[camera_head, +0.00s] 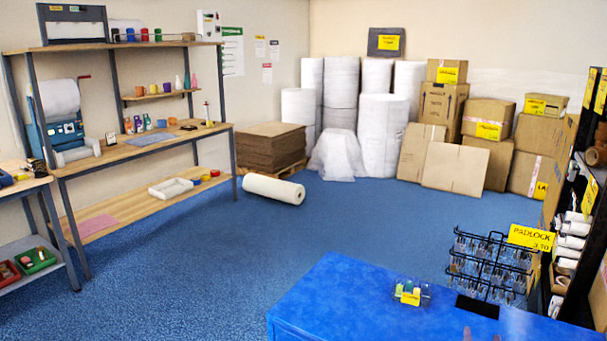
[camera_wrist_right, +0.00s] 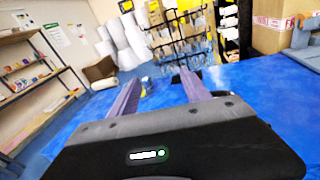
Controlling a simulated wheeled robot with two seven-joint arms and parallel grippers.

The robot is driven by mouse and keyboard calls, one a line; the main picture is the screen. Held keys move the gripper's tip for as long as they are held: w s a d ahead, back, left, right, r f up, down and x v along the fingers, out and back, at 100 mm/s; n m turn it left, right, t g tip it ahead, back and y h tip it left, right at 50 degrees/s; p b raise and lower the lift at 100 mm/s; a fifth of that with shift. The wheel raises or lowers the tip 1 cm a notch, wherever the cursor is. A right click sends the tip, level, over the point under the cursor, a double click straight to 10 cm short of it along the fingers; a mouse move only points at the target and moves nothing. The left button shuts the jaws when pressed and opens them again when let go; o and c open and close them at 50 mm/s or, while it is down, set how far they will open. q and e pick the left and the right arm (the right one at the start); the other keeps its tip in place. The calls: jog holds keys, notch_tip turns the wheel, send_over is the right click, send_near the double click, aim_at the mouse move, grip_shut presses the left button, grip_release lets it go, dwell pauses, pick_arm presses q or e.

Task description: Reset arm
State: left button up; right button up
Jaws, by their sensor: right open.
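My right gripper (camera_wrist_right: 160,82) shows in the right wrist view as two purple fingers spread apart, with nothing between them. It is over the blue table (camera_wrist_right: 228,82). In the head view only the tips of what looks like my right gripper (camera_head: 481,335) show at the bottom edge, over the blue table (camera_head: 340,300). My left gripper is in neither view.
A small clear holder with coloured items (camera_head: 411,293) stands on the table. A black wire rack (camera_head: 487,262) with a PADLOCK sign (camera_head: 530,237) stands behind, left of black shelving (camera_head: 578,250). A carton (camera_wrist_right: 282,25) is at the wrist view's upper right. Blue floor (camera_head: 300,230) is largely clear.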

jog(key=s+f+m+g+b, duration=0.15)
jog(key=s+f+m, duration=0.25)
jog(key=f, duration=0.4)
jog(key=s+f+m+g, duration=0.3)
jog(key=s+f+m, duration=0.1)
jog(key=f, duration=0.4)
jog(key=s+a+f+m+g+y+b, duration=0.1)
jog(key=s+a+f+m+g, duration=0.15)
jog(key=s+f+m, duration=0.35)
jog(key=s+a+f+m+g+b, duration=0.1)
jog(key=s+a+f+m+g, duration=0.2)
jog(key=f, duration=0.6)
jog(key=s+a+f+m+g+y+b, duration=0.25)
jog(key=s+a+f+m, duration=0.3)
jog(key=a, duration=0.55)
jog(key=s+a+m+g+y+b, duration=0.1)
jog(key=s+a+m+y, duration=0.2)
jog(key=a, duration=0.9)
jog(key=s+a+m+g+y+b, duration=0.1)
jog(key=s+a+m+y, duration=0.3)
jog(key=a, duration=0.8)
jog(key=shift+a+r+m+y+b, duration=0.35)
jog(key=shift+a+r+m+y, duration=0.1)
jog(key=shift+m, duration=0.6)
jog(key=shift+d+f, duration=0.1)
jog(key=shift+c, duration=0.5)
